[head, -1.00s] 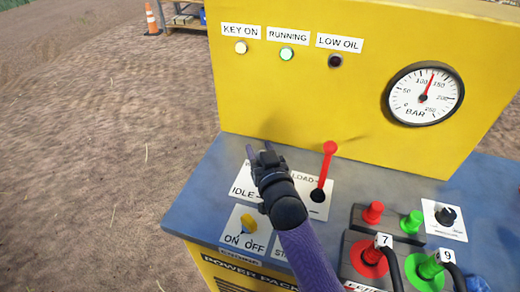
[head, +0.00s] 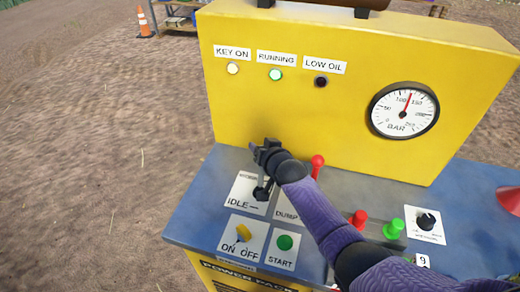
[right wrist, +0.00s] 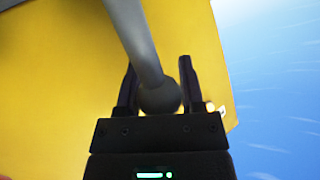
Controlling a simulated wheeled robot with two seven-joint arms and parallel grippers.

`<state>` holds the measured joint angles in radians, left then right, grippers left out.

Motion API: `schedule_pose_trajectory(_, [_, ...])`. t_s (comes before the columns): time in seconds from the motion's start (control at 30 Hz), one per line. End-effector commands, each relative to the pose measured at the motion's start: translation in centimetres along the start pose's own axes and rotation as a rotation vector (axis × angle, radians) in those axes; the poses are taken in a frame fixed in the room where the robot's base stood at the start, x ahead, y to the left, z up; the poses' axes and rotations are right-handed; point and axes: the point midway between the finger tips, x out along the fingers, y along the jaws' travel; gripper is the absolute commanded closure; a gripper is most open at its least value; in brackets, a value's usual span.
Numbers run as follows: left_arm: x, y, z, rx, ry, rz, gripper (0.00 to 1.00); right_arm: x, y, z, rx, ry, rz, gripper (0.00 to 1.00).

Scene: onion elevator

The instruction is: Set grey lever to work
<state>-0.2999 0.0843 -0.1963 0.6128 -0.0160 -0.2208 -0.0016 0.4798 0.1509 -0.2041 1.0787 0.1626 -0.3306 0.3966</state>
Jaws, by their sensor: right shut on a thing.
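The grey lever (right wrist: 136,38) shows in the right wrist view as a rod ending in a round grey knob between my right gripper's fingers (right wrist: 157,88). In the head view my right gripper (head: 265,150) is above the white plate marked IDLE (head: 242,203), at the lever's top. The dark foot of the lever (head: 262,190) shows on that plate; most of the lever is hidden behind the gripper. My right gripper is shut on the lever's knob. My left gripper is in neither view.
A red-knobbed lever (head: 317,166) stands just right of my right gripper, partly behind my arm. The yellow panel (head: 300,110) rises behind, with its gauge (head: 403,109) and the lit green RUNNING lamp (head: 275,74). A yellow key switch (head: 243,232) and green START button (head: 285,242) are in front.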

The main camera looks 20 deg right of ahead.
Motion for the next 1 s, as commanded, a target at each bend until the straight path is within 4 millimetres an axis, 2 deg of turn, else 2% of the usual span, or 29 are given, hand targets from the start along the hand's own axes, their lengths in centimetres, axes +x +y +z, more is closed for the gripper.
schedule_pose_trajectory(0.53, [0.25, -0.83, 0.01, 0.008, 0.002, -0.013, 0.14, 0.29, 0.37, 0.34, -0.002, -0.007, 0.004, 1.00])
schedule_pose_trajectory(0.57, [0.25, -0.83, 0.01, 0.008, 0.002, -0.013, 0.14, 0.28, 0.37, 0.35, -0.002, -0.007, 0.004, 0.49])
schedule_pose_trajectory(0.7, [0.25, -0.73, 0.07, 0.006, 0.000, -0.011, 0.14, 0.28, 0.33, 0.28, -0.002, -0.005, 0.003, 0.20])
schedule_pose_trajectory(0.73, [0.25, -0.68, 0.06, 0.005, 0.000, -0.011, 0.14, 0.28, 0.32, 0.26, -0.002, -0.005, 0.003, 0.17])
schedule_pose_trajectory(1.0, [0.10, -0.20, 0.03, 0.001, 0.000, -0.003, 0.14, 0.13, 0.24, 0.12, -0.001, -0.003, 0.001, 0.17])
